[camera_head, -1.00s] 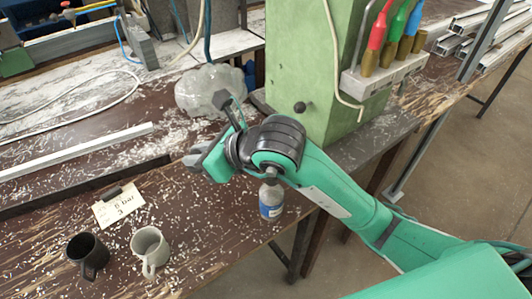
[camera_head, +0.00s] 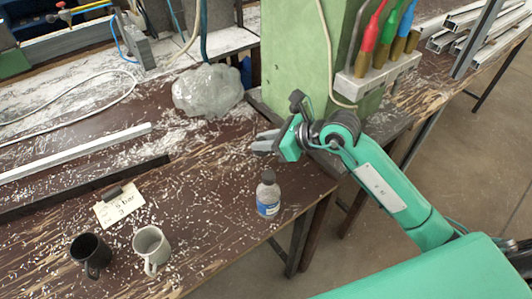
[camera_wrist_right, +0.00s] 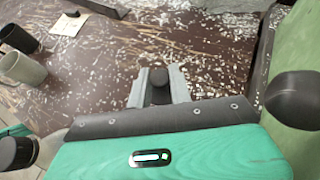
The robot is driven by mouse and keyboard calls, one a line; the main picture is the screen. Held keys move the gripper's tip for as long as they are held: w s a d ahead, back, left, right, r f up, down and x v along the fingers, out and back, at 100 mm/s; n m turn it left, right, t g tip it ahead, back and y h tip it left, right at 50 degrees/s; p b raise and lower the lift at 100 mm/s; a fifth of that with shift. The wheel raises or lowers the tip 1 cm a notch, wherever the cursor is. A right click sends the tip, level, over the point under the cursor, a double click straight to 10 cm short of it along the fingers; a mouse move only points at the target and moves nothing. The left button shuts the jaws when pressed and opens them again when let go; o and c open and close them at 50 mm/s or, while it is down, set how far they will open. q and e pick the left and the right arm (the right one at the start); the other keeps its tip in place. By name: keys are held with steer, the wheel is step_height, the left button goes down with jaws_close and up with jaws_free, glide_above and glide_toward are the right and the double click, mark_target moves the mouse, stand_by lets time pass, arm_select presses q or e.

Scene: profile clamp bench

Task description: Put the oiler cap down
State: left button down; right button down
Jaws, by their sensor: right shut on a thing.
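My right gripper (camera_head: 264,143) is above the bench (camera_head: 215,225), beyond the bottle in the head view. In the right wrist view its fingers (camera_wrist_right: 161,88) are shut on a small dark, rounded piece, the oiler cap (camera_wrist_right: 160,78). The fingers hide its sides. The cap cannot be made out clearly in the head view. The fingertips look to be above the bench top, but I cannot tell the gap under the cap. My left gripper is not in view.
A clear bottle (camera_head: 268,196) with a dark cap stands near the bench's front edge. A black mug (camera_head: 90,254), a grey mug (camera_head: 151,248) and a card (camera_head: 119,205) are at left. A plastic bag (camera_head: 207,90) and green column (camera_head: 300,55) stand behind. Chip-strewn bench between is free.

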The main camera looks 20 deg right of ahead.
mark_target(266, 163)
step_height(266, 163, down, 5)
steer(key=shift+r, duration=0.2)
steer(key=shift+d+f, duration=0.2)
steer(key=shift+f, duration=0.1)
steer(key=shift+w, duration=0.1)
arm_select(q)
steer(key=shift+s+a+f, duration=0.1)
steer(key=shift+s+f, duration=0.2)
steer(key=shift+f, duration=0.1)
arm_select(e)
steer(key=shift+f, duration=0.15)
steer(key=c, duration=1.3)
jaws_free()
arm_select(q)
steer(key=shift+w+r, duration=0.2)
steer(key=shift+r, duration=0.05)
